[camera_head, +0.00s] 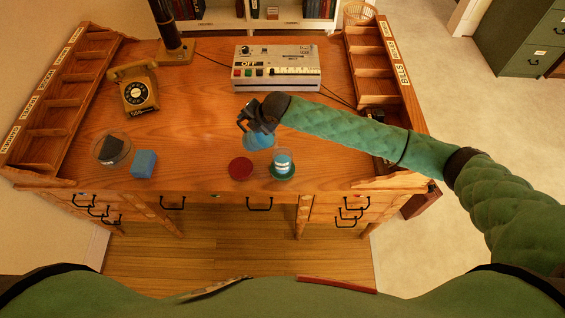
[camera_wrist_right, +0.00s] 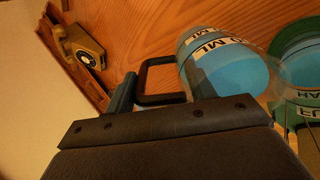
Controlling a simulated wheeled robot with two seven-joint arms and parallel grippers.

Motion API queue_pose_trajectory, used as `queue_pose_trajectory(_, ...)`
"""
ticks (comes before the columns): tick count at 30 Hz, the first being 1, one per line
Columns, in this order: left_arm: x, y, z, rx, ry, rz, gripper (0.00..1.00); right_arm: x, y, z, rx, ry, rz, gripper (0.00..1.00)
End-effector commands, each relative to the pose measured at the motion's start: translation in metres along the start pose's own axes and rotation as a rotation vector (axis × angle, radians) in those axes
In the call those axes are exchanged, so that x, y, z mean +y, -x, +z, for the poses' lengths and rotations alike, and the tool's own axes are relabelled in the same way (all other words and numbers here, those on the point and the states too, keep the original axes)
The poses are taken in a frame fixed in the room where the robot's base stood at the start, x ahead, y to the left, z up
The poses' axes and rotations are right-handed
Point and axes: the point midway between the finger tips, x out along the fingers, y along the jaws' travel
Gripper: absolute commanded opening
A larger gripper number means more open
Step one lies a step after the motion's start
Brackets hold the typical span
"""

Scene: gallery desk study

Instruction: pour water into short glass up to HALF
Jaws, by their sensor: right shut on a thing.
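My right gripper (camera_head: 256,119) is shut on the dark handle of a clear measuring jug (camera_head: 260,140) with blue water in it. In the right wrist view the jug (camera_wrist_right: 222,62) has white "ML" labels, and its handle (camera_wrist_right: 152,82) is by the jaws. The jug is above the desk, its mouth close to the short glass (camera_head: 283,160); it looks tilted toward it. The glass stands on a green coaster (camera_head: 284,174) and shows blue inside. In the wrist view the glass (camera_wrist_right: 302,75) is cut off, with partly readable labels; its exact level is unclear. My left gripper is out of view.
A red coaster (camera_head: 241,168) lies left of the glass. A blue block (camera_head: 144,163) and a round clear dish (camera_head: 112,149) are further left. A telephone (camera_head: 134,89), a grey device (camera_head: 276,68) and a lamp base (camera_head: 175,50) stand behind. The desk middle is clear.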

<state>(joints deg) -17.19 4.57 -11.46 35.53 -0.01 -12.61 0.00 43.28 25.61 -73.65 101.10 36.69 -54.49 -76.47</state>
Motion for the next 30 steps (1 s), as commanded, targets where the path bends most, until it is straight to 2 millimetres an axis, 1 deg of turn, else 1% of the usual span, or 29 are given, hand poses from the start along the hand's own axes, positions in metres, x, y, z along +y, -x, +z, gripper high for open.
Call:
queue_pose_trajectory(9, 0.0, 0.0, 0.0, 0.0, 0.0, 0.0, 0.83, 0.002, 0.003, 0.0, -0.002, 0.001, 0.019, 0.09)
queue_pose_trajectory(12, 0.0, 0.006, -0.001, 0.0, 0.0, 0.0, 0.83, 0.003, 0.002, 0.0, 0.0, 0.0, -0.006, 0.09)
queue_pose_trajectory(14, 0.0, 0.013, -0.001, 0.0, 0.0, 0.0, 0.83, 0.004, -0.002, 0.0, 0.004, 0.001, -0.047, 0.09)
queue_pose_trajectory(15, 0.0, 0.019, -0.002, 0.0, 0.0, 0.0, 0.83, 0.003, -0.005, 0.0, 0.007, 0.001, -0.084, 0.09)
queue_pose_trajectory(18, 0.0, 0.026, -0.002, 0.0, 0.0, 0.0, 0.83, -0.003, -0.018, -0.001, 0.016, 0.002, -0.182, 0.09)
queue_pose_trajectory(22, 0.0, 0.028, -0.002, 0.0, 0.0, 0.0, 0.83, -0.01, -0.03, -0.002, 0.024, 0.001, -0.263, 0.09)
queue_pose_trajectory(30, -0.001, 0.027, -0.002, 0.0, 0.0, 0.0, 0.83, -0.013, -0.033, -0.001, 0.026, 0.001, -0.284, 0.09)
